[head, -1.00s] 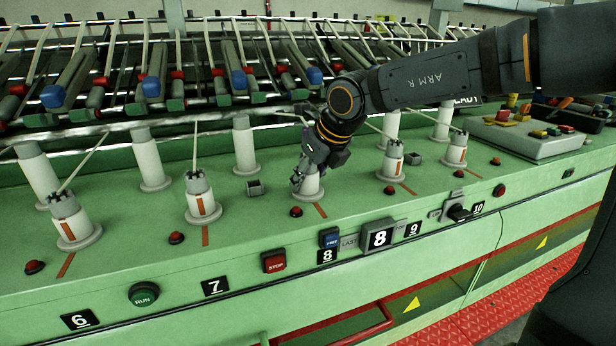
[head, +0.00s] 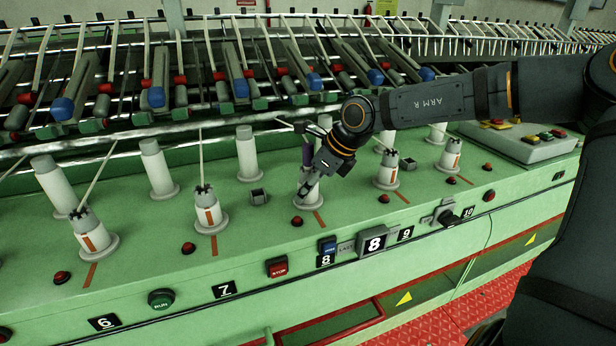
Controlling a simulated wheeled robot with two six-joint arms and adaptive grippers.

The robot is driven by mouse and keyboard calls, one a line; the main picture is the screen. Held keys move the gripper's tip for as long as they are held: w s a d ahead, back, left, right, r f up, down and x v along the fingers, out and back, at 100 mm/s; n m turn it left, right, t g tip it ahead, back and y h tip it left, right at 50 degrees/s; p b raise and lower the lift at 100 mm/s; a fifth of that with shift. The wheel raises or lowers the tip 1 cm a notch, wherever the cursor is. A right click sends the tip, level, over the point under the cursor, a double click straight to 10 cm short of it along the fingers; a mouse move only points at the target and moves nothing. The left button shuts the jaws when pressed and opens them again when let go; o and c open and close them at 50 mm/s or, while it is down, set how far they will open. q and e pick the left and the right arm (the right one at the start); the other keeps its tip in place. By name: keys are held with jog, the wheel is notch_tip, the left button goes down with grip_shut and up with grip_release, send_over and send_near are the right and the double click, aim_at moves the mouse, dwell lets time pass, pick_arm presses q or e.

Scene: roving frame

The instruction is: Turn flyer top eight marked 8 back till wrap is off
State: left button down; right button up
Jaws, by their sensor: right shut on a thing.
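Flyer top eight (head: 311,190) is the white upright spindle behind the label marked 8 (head: 326,260), with an orange stripe on the deck in front of it. My right gripper (head: 304,188) reaches it from above and behind and is shut on its upper part. The fingers hide most of the head, so I cannot tell whether a wrap is around it. A pale strand (head: 288,121) runs from the rollers toward this spot. My left gripper is not in view.
Flyer tops seven (head: 210,216) and six (head: 92,240) stand to the left, and flyer top nine (head: 387,171) to the right. Roller arms fill the back.

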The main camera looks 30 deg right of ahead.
jog(key=shift+r+n+p, duration=0.25)
jog(key=shift+n+p, duration=0.15)
jog(key=shift+p, duration=0.3)
jog(key=shift+y, duration=0.3)
jog(key=shift+f+n, duration=0.25)
jog(key=shift+n, duration=0.05)
jog(key=shift+p, duration=0.35)
